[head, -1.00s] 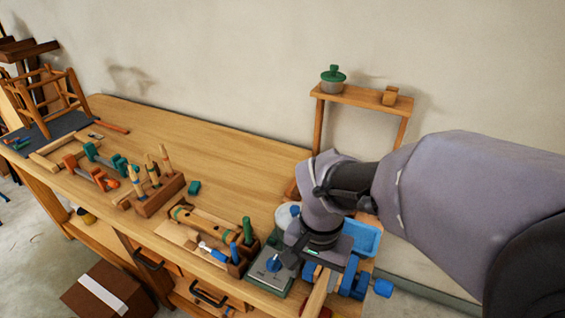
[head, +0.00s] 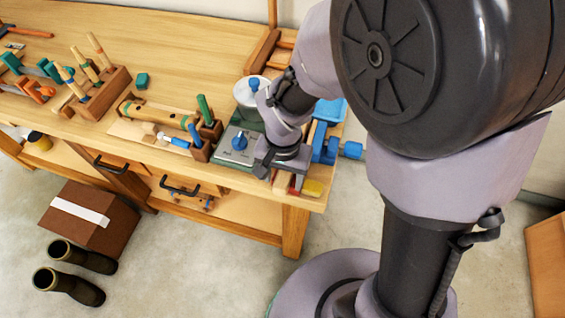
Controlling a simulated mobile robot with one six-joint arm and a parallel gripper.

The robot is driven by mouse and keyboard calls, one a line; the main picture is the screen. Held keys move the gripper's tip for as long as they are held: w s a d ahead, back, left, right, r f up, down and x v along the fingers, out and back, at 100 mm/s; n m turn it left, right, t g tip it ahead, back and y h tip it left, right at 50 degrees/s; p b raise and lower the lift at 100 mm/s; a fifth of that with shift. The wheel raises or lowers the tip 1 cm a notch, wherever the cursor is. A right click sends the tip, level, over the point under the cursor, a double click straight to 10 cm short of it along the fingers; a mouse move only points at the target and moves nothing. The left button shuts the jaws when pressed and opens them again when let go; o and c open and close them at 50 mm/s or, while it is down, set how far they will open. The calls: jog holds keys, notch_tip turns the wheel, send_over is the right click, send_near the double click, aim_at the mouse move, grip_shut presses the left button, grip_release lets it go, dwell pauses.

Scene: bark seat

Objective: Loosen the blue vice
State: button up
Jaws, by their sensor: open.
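The blue vice (head: 319,143) is at the right end of the workbench, with a round blue knob (head: 351,150) sticking out to its right. My gripper (head: 272,168) is open, just left of the vice and near the bench's front edge. My wrist and forearm hide part of the vice, including most of its jaws. A strip of wood (head: 281,182) shows just below the gripper; I cannot tell whether the vice holds it or whether the fingers touch it.
A grey plate with a blue knob (head: 239,143) lies left of the gripper. A blue tray (head: 331,110) is behind the vice. Tool blocks (head: 100,93) stand farther left on the bench (head: 190,60). A brown box (head: 90,225) and boots (head: 70,287) are on the floor.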

grip_shut()
jog(key=shift+s+d, duration=0.1)
jog(key=shift+d, duration=0.15)
grip_release()
jog(key=o, duration=0.3)
jog(key=shift+r, duration=0.15)
jog(key=shift+r+p, duration=2.4)
jog(key=shift+r, duration=0.5)
